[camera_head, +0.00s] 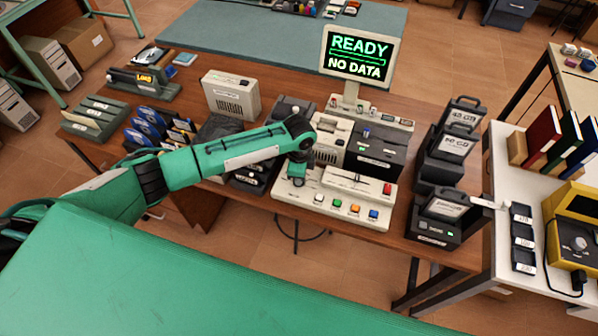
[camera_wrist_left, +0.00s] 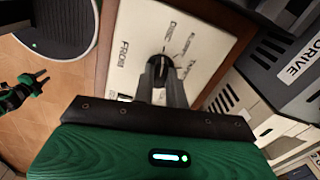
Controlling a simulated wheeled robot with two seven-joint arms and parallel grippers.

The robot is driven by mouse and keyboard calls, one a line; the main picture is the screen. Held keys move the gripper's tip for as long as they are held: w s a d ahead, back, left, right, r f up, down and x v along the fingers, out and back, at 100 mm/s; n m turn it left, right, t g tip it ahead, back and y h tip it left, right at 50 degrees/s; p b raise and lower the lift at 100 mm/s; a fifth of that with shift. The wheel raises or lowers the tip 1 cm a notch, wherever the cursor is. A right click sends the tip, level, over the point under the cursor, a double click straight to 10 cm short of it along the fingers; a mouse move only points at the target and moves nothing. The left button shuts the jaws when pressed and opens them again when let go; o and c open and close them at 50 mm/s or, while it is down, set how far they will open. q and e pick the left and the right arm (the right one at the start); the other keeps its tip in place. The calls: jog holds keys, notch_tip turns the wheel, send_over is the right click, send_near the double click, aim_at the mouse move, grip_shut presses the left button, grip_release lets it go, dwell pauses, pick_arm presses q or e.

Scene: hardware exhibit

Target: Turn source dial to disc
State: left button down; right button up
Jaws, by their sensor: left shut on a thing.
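The source dial (camera_wrist_left: 160,68) is a small black knob on a cream panel (camera_wrist_left: 200,25), with "FROM" and several small labels printed around it. My left gripper (camera_wrist_left: 161,88) is shut on the dial, one finger on each side, in the left wrist view. In the head view my left gripper (camera_head: 297,181) points down at the left end of the cream control panel (camera_head: 285,194) and hides the dial. I cannot tell which label the dial points to. My right gripper (camera_wrist_left: 32,84) shows small at the left of the wrist view, apart from the panel.
A monitor (camera_head: 360,53) reads "READY" and "NO DATA". The control panel has coloured buttons (camera_head: 354,208), a slider and a red switch (camera_head: 387,189). A dark drive unit (camera_head: 375,157) stands close behind it. Black cartridge holders (camera_head: 437,165) stand to the right.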

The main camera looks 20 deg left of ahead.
dwell(0.4)
pick_arm(q)
jog(key=c, duration=1.4)
grip_release()
jog(key=shift+c, duration=0.2)
notch_tip(320, 180, up, 14)
jog(key=b, duration=0.3)
jog(key=shift+f, duration=0.1)
